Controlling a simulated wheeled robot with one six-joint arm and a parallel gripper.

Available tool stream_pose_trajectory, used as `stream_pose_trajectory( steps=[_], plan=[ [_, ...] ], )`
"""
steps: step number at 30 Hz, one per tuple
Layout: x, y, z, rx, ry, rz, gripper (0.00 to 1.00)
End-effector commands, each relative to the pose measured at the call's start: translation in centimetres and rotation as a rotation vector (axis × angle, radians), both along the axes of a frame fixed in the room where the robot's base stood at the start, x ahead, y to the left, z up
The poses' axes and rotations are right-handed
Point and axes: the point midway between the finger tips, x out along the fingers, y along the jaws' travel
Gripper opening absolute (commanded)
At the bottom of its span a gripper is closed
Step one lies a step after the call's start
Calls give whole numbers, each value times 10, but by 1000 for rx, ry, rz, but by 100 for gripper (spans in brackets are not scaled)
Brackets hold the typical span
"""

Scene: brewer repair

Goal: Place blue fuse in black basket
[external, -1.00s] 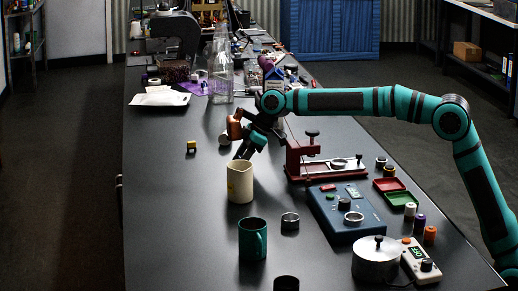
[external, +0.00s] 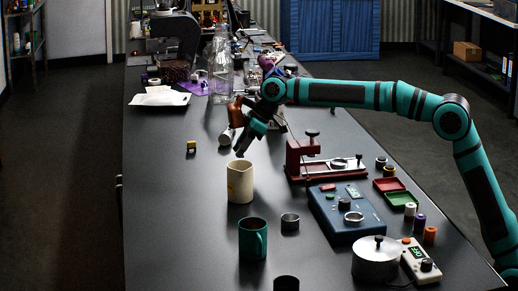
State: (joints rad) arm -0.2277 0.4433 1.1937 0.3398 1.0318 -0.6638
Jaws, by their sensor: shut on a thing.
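My gripper (external: 241,150) points down and left, just above and behind the rim of the cream pitcher (external: 240,183). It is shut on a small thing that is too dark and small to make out. I cannot tell whether that thing is the blue fuse, and no blue fuse shows clearly elsewhere. I cannot clearly pick out a black basket. A dark round container (external: 286,284) is cut off by the bottom edge of the picture.
A red press stand (external: 302,158), a blue device (external: 345,212) and a steel pot (external: 376,259) are to the right. The table's left side is mostly clear.

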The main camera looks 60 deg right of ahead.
Motion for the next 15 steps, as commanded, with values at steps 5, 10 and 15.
stream_pose_trajectory(
  steps=[5,10,15],
  plan=[
    [0,0,33,1,-2,1,14],
    [0,0,53,1,-1,0,14],
    [0,0,60,0,0,-1,14]
  ],
)
